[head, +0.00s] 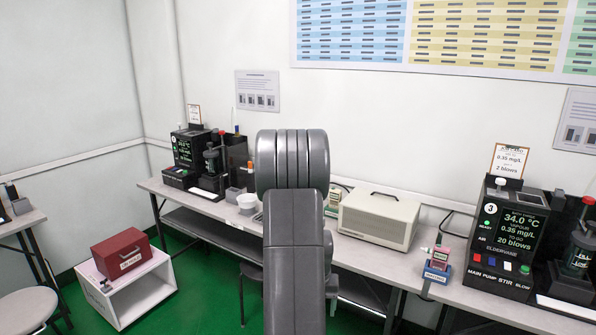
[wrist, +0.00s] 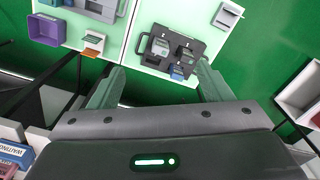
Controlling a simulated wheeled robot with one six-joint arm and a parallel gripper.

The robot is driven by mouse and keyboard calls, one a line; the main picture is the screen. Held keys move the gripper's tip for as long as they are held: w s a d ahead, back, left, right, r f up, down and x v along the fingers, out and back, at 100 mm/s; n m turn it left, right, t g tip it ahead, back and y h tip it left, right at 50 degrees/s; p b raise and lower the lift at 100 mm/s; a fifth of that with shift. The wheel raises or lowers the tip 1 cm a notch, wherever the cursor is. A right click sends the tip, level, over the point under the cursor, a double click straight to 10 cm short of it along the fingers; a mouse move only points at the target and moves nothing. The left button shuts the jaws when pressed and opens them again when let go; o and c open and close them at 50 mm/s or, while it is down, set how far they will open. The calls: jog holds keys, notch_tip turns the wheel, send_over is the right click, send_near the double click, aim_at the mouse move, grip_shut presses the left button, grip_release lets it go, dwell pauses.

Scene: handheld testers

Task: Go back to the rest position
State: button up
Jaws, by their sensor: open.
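My gripper (wrist: 160,68) shows in the wrist view with its two fingers spread wide apart and nothing between them touching either one. Beyond the fingers, lower down, lies a pale surface with an open dark case (wrist: 178,50) holding small devices. In the head view my grey arm stands upright in the middle of the picture, and my gripper cannot be made out there. The arm hides part of the bench behind it.
A long bench (head: 360,237) runs along the wall with black tester stations (head: 512,235), a beige box (head: 380,218) and a small pink-and-blue tester (head: 437,264). A red box (head: 122,253) sits on a white open cube (head: 140,288) at left. Green floor shows between.

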jog(key=shift+n, duration=0.3)
jog(key=shift+w+a+r+p, duration=0.3)
jog(key=shift+a+r+p, duration=0.4)
jog(key=shift+a+r, duration=0.1)
jog(key=shift+w+a+r+p, duration=0.25)
jog(key=shift+a+r+p, duration=0.45)
jog(key=shift+r, duration=0.1)
